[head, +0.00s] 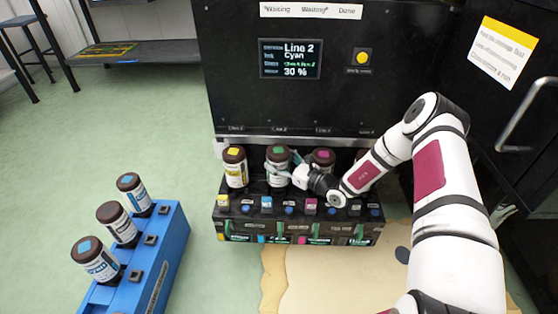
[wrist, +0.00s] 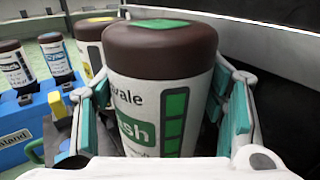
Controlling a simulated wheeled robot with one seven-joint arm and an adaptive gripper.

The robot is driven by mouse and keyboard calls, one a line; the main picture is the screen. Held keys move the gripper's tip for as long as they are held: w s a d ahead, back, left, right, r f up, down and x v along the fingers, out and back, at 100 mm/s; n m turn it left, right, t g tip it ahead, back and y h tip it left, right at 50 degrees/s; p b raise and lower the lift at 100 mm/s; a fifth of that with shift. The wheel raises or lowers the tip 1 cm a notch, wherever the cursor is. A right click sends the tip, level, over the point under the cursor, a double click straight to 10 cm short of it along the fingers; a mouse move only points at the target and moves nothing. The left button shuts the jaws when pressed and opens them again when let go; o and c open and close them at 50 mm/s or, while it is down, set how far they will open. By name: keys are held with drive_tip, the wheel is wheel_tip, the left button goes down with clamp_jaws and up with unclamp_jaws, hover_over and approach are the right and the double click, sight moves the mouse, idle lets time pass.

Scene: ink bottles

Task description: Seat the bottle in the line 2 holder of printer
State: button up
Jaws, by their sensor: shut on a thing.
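My gripper (head: 281,171) is shut around a brown-capped white bottle with a green cap square (head: 278,152). In the wrist view this green-marked bottle (wrist: 160,85) stands upright between the finger pads, its label partly reading "sh". It is at the second place from the left in the printer's holder row (head: 290,238); its base is hidden, so I cannot tell whether it rests in the holder. The black printer (head: 300,105) has a screen (head: 290,59) reading "Line 2", "Cyan" and "30 %".
A yellow-marked bottle (head: 235,168) stands left of the held one and a magenta-marked bottle (head: 323,160) right of it, both close by. Another bottle at the far right is mostly hidden by my arm. Green floor (head: 215,275) is clear between rack and printer.

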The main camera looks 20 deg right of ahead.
drive_tip(key=shift+f, duration=0.4)
idle(0.3)
drive_tip(key=o, duration=1.7)
drive_tip(key=shift+c, duration=0.2)
drive_tip(key=shift+f, duration=0.1)
